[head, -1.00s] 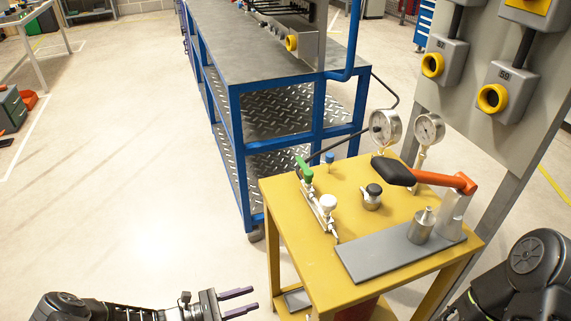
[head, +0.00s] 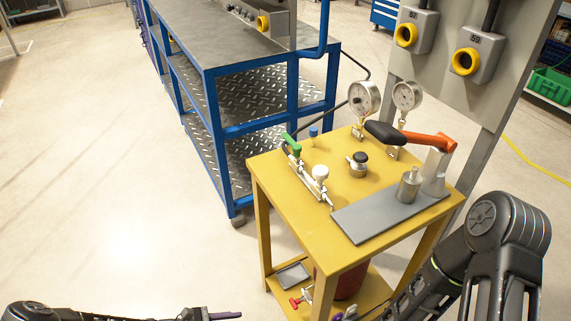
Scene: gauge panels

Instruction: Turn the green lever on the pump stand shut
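The yellow pump stand (head: 285,185) is right of centre in the head view. The green lever (head: 291,143) is on a metal valve block (head: 306,175) at the left side of its top and points up and to the left. My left gripper (head: 225,317) is at the bottom edge, left of the stand and well away from the lever. One purple finger shows at the outer edge of its palm; the other is cut off. My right gripper (head: 345,314) is low by the stand's lower shelf, mostly hidden behind my arm and the frame edge. Its opening cannot be made out.
A blue-framed workbench (head: 208,110) stands behind. The floor to the left is clear.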

